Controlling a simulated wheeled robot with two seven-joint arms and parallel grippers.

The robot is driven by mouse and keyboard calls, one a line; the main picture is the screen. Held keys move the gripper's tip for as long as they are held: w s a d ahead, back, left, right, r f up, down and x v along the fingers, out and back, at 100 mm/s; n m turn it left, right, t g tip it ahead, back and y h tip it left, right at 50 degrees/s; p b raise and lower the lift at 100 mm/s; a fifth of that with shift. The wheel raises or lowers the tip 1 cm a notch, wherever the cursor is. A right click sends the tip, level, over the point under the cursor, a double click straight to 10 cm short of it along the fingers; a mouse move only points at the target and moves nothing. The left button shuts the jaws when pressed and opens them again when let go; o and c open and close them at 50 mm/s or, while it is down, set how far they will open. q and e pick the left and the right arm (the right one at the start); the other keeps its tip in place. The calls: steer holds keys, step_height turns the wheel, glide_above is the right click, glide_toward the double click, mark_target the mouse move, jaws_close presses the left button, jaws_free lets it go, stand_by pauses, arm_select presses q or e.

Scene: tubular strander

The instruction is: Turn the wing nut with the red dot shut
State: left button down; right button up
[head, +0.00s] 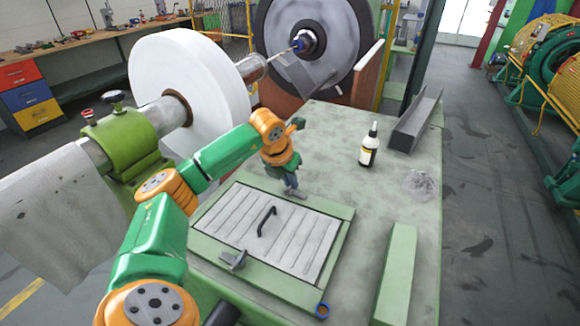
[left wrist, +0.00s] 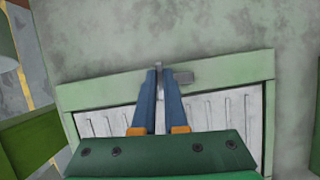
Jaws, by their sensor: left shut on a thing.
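A ribbed grey hatch cover (head: 290,238) with a black handle (head: 266,221) lies in a pale green frame on the bench. A grey wing nut (head: 298,193) is at the frame's far edge; it also shows in the left wrist view (left wrist: 183,77). A second grey wing nut (head: 232,260) is at the near edge. I cannot make out a red dot on either. My left gripper (head: 291,188) points down at the far nut. In the left wrist view its blue fingers (left wrist: 158,68) are closed on the nut, hiding part of it. My right gripper is out of view.
A dark bottle (head: 369,149) and a grey channel (head: 416,120) stand on the bench's far right. A crumpled clear film (head: 420,185) and a green bar (head: 397,275) lie at the right. A large white reel (head: 187,90) is beyond my left arm.

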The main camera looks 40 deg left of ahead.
arm_select(q)
steer(key=m, duration=0.2)
steer(key=m+h, duration=0.1)
steer(key=m, duration=0.1)
steer(key=shift+r+h+p, duration=0.1)
steer(key=shift+h+p, duration=0.2)
steer(key=shift+p, duration=0.1)
steer(key=m+h+p, duration=0.1)
steer(key=m, duration=0.2)
steer(key=shift+m, duration=0.4)
steer(key=shift+m+h, duration=0.5)
steer(key=shift+m, duration=0.4)
steer(key=shift+w+m+g+h, duration=0.1)
steer(key=shift+m+g+h, duration=0.25)
steer(key=shift+m, duration=0.55)
steer(key=shift+m+g+b, duration=0.35)
steer(key=shift+m+b, duration=0.15)
steer(key=shift+m, duration=0.5)
steer(key=shift+m+h, duration=0.35)
steer(key=shift+m, duration=0.05)
steer(key=c, duration=1)
jaws_free()
steer(key=shift+o, duration=0.2)
